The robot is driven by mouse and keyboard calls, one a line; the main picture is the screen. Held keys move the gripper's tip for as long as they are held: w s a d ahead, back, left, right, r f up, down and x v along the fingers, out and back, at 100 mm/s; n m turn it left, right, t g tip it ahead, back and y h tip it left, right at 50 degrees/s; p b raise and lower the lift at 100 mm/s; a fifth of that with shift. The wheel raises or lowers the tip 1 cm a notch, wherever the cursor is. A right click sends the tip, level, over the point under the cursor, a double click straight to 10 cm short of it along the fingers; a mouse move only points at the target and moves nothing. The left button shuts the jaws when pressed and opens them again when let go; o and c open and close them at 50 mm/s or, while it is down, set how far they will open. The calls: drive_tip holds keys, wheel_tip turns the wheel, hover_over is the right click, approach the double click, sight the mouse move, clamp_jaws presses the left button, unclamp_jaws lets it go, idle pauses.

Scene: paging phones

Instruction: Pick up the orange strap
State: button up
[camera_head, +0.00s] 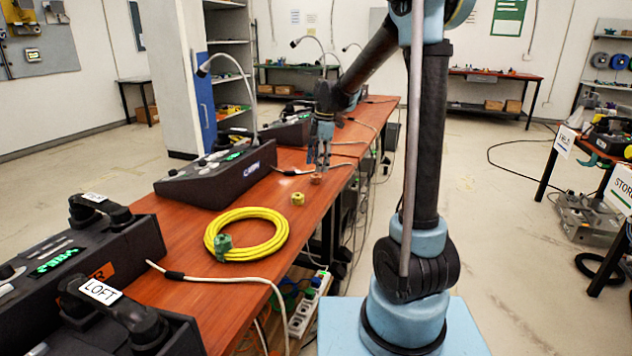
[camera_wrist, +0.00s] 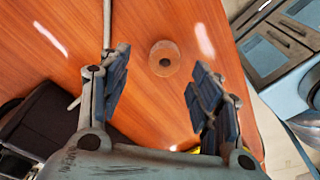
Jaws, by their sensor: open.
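A small round orange-brown coil (camera_head: 316,179) lies on the wooden table, near its right edge. It looks like the orange strap rolled up, though it is too small to be certain. My gripper (camera_head: 318,166) points down just above the coil. In the wrist view my gripper (camera_wrist: 158,85) has its two fingers spread wide, with nothing between them.
A small yellow piece (camera_head: 297,199) and a coiled yellow cable (camera_head: 279,242) with a green plug lie nearer on the table (camera_head: 215,290). A paging phone console (camera_head: 222,180) stands left of my gripper. A pale cable (camera_head: 290,172) runs beside the coil.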

sight(317, 175)
drive_tip(key=shift+s+f, duration=0.2)
drive_tip(key=shift+f, duration=0.95)
drive_tip(key=shift+s+f, duration=0.15)
drive_tip(key=shift+f, duration=0.95)
drive_tip(key=c, duration=0.9)
